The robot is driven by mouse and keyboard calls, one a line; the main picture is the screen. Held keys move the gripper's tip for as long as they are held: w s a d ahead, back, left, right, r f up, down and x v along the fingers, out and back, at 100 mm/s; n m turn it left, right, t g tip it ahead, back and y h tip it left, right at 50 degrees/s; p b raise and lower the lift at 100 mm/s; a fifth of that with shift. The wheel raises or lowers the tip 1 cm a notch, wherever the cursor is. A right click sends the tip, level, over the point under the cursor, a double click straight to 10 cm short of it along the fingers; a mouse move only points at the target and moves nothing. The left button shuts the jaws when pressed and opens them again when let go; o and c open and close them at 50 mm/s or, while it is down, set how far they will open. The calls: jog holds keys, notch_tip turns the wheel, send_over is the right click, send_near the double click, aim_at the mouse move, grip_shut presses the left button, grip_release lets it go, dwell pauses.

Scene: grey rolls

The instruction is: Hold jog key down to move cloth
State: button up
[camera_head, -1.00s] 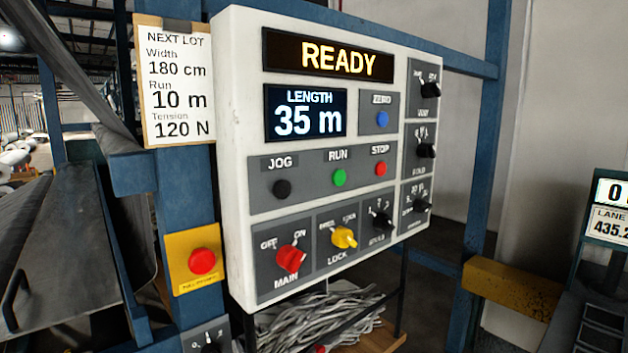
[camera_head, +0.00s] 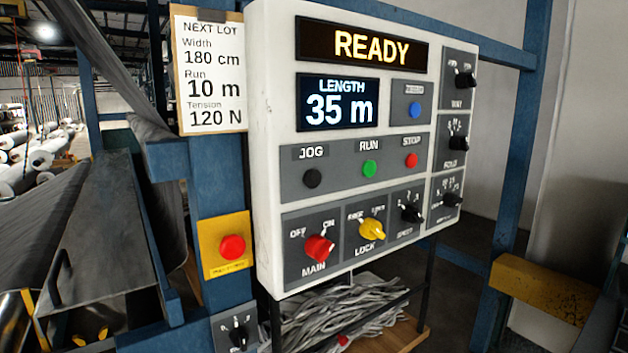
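The black JOG key (camera_head: 312,178) is a round button on the white control panel (camera_head: 262,150), left of the green RUN button (camera_head: 370,168) and the red STOP button (camera_head: 411,160). Nothing touches the key. The display (camera_head: 363,47) reads READY and the length screen (camera_head: 338,102) reads 35 m. Grey cloth (camera_head: 40,225) runs over the machine at the left. My gripper is not in view.
A red push button (camera_head: 232,247) on a yellow plate sits left of the panel. A NEXT LOT card (camera_head: 209,75) hangs beside it. Red MAIN (camera_head: 319,249) and yellow LOCK (camera_head: 372,230) knobs are below. A yellow beam (camera_head: 541,287) juts at right.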

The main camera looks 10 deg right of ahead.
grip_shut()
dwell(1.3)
